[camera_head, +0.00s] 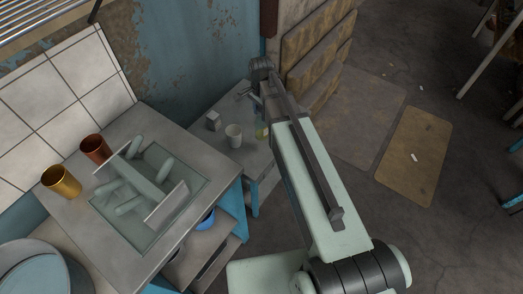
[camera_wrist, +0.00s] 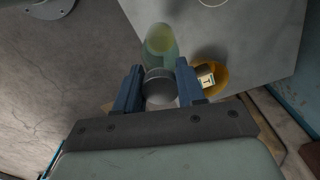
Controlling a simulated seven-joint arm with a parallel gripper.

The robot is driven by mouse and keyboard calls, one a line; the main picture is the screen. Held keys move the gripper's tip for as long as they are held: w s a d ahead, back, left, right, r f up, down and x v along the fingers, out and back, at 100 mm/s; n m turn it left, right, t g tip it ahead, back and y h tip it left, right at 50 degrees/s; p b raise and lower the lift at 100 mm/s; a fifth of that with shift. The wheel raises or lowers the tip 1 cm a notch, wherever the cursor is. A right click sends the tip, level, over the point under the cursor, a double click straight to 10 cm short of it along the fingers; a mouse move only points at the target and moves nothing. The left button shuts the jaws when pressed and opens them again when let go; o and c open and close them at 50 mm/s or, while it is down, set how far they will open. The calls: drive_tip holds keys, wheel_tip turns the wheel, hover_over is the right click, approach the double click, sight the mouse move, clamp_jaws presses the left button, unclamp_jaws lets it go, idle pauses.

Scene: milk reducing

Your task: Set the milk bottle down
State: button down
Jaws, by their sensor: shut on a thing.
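The milk bottle (camera_wrist: 160,50) is pale green glass with something yellowish inside and a grey ridged cap. In the wrist view it sits between the two blue fingers of my gripper (camera_wrist: 158,76), which is shut on it near the cap end. In the head view, only a yellow-green sliver of the bottle (camera_head: 261,132) shows beside my arm, by the right edge of the small grey table (camera_head: 212,151). My arm hides the rest. I cannot tell whether its base touches the tabletop.
An amber object with a pale label (camera_wrist: 208,76) lies right of the bottle.

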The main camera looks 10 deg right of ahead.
sight(261, 129)
drive_tip(key=shift+f+n, duration=0.2)
drive_tip(key=shift+n, duration=0.2)
drive_tip(key=shift+f, duration=4.9)
drive_tip(key=c, duration=0.7)
unclamp_jaws()
wheel_tip(261, 129, up, 12)
drive_tip(key=shift+r, duration=0.15)
